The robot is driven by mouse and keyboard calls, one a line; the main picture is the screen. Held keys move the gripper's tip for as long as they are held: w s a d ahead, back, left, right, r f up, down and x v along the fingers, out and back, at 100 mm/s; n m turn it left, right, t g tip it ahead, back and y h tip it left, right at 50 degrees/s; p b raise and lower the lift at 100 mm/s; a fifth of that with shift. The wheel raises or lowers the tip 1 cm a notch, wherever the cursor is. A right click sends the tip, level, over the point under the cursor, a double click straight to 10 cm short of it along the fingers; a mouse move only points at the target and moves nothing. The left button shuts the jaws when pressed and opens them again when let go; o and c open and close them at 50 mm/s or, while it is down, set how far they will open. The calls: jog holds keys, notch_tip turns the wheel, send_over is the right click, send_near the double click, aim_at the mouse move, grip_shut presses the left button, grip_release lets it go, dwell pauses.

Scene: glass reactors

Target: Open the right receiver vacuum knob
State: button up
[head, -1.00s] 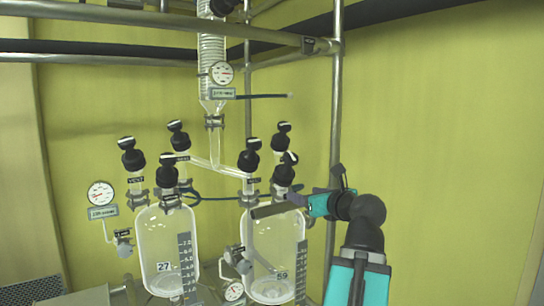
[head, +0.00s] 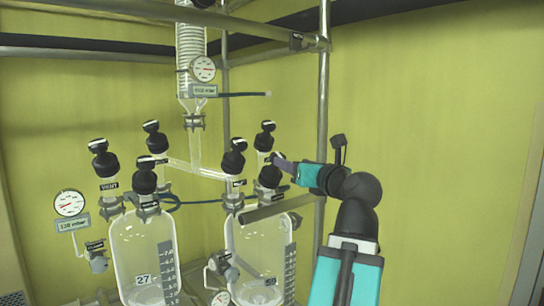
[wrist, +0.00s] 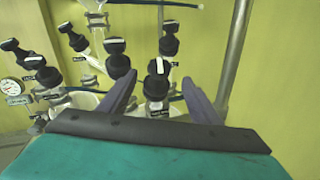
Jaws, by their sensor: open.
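The right receiver (head: 258,255) is a clear glass vessel with a graduated scale, topped by several black knobs with white marks. These are a left knob (head: 233,160), a back knob (head: 265,137) and a front knob (head: 271,176); I cannot read their labels well enough to tell which is the vacuum knob. My gripper (head: 282,163) is beside the front knob's top. In the wrist view, my open gripper (wrist: 159,80) has its two purple fingers apart, with a black knob (wrist: 155,85) showing between them, slightly beyond. I see no clear contact.
The left receiver (head: 143,258) stands to the left with its own black knobs and a gauge (head: 69,203). A vertical metal post (head: 323,110) rises close behind my gripper. A grey bar (head: 275,208) crosses above the right receiver. The right side is clear.

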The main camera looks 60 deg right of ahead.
aim_at(280, 156)
jog(key=shift+w+d, duration=0.1)
jog(key=p+x, duration=1)
jog(key=shift+w+d+r+p, duration=0.15)
jog(key=shift+p, duration=0.15)
jog(key=shift+p+x, duration=0.3)
jog(key=shift+x, duration=1.2)
jog(key=c, duration=1.1)
jog(key=shift+o, duration=0.2)
jog(key=shift+f, duration=0.2)
jog(key=shift+n+t+y+b, duration=0.4)
jog(key=shift+n+y+b, duration=0.1)
jog(key=shift+n+b, duration=0.1)
